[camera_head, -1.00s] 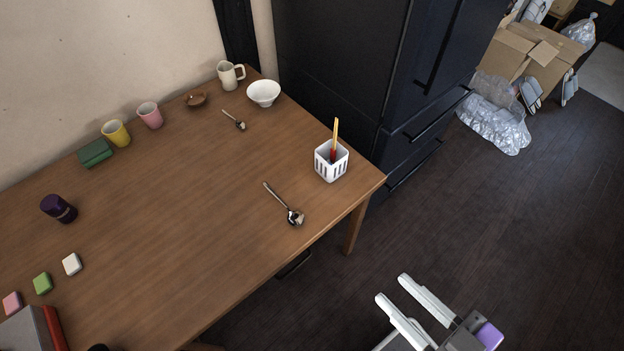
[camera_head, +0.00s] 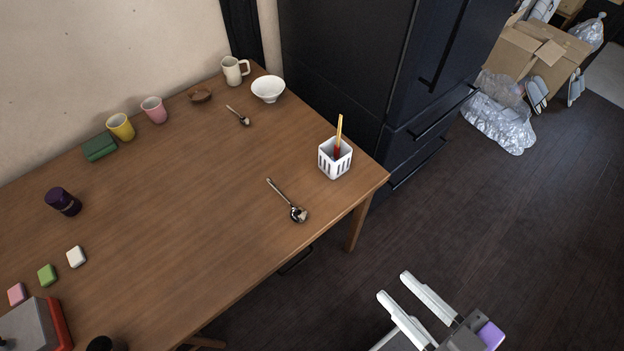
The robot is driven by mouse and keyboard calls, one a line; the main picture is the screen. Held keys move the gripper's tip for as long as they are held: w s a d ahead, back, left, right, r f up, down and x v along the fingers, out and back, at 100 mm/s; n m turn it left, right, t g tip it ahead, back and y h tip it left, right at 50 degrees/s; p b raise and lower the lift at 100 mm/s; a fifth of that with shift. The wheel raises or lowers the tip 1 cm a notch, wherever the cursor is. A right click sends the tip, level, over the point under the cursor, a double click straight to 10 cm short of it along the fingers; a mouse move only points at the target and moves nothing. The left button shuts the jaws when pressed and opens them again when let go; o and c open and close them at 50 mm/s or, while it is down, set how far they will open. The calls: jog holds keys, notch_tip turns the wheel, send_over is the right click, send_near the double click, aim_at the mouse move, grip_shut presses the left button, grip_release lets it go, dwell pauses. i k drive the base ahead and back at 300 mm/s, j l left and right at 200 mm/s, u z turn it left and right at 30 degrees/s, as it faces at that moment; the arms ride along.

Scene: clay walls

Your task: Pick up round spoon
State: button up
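Two metal spoons lie on the wooden table (camera_head: 190,215). The larger one, a ladle-like spoon (camera_head: 288,202) with a wide round bowl, lies near the front right edge, its bowl toward that edge. A smaller spoon (camera_head: 239,116) lies farther back, near the white bowl. I cannot tell for certain which is the round spoon. My gripper (camera_head: 394,284) is off the table, over the floor at the bottom right. Its two white fingers are spread apart with nothing between them.
A white holder (camera_head: 335,157) with a red-and-yellow item stands right of the larger spoon. A white bowl (camera_head: 268,89), mug (camera_head: 234,71) and cups (camera_head: 121,127) line the back. A dark cabinet (camera_head: 350,75) stands behind the right end. The table's middle is clear.

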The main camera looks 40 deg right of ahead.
aim_at(298, 214)
jog(key=i+l, duration=0.2)
jog(key=l, duration=0.15)
jog(key=i+l+u, duration=0.1)
jog(key=i+l, duration=0.3)
jog(key=l, duration=0.25)
jog(key=i+l+u, duration=0.1)
jog(key=l, duration=0.25)
jog(key=i+u, duration=0.1)
jog(key=u, duration=1.5)
